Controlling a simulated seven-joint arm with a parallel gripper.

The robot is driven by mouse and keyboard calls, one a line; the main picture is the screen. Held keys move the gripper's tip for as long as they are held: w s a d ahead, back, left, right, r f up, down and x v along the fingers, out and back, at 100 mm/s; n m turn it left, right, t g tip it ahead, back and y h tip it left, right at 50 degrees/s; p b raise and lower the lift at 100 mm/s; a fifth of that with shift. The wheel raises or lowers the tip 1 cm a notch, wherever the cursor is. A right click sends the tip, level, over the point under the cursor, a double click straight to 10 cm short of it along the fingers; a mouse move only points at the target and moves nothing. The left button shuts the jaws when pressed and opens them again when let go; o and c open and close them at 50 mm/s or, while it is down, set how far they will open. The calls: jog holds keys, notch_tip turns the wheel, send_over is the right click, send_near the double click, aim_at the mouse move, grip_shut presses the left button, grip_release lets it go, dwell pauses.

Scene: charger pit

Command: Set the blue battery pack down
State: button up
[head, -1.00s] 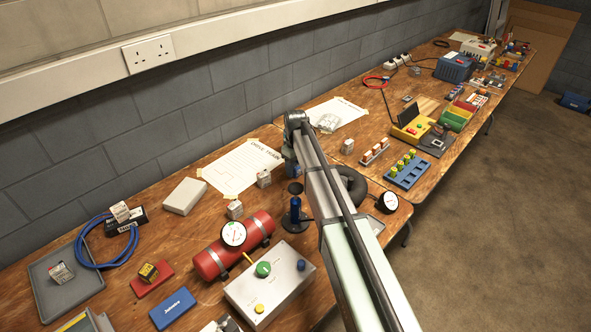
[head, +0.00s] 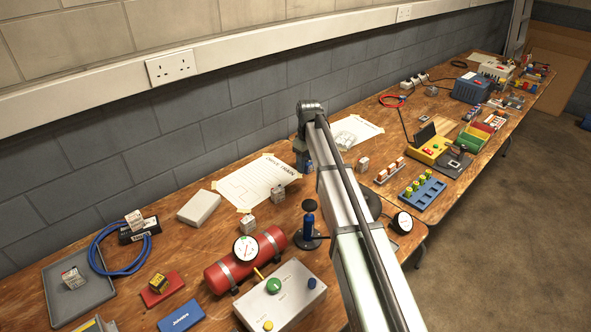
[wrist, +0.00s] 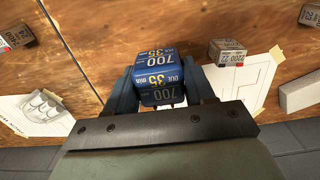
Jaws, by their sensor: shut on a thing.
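The blue battery pack (wrist: 160,78), a block with white "700" and yellow "35 min" print, shows in the middle of the wrist view. My gripper (wrist: 160,90) is shut on it, with one dark blue finger on each side. The wooden bench lies beyond the pack, and I cannot tell whether they touch. In the head view my gripper (head: 302,155) hangs at the end of my arm near the back of the bench, between two paper sheets.
The "drive train" sheet (head: 257,182) and small boxes (head: 278,194) lie left of my gripper; another sheet (head: 357,131) and box (head: 363,163) lie right. A blue-handled stand (head: 310,220) and red cylinder (head: 245,260) are nearer. The wrist view shows bare wood (wrist: 110,30) around the pack.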

jog(key=w+a, duration=0.2)
jog(key=a, duration=0.3)
send_near(276, 166)
jog(key=shift+f, duration=3.05)
jog(key=shift+f, duration=0.1)
jog(key=o, duration=1.2)
notch_tip(276, 166, up, 12)
jog(key=shift+r, duration=0.1)
jog(key=shift+w, duration=0.1)
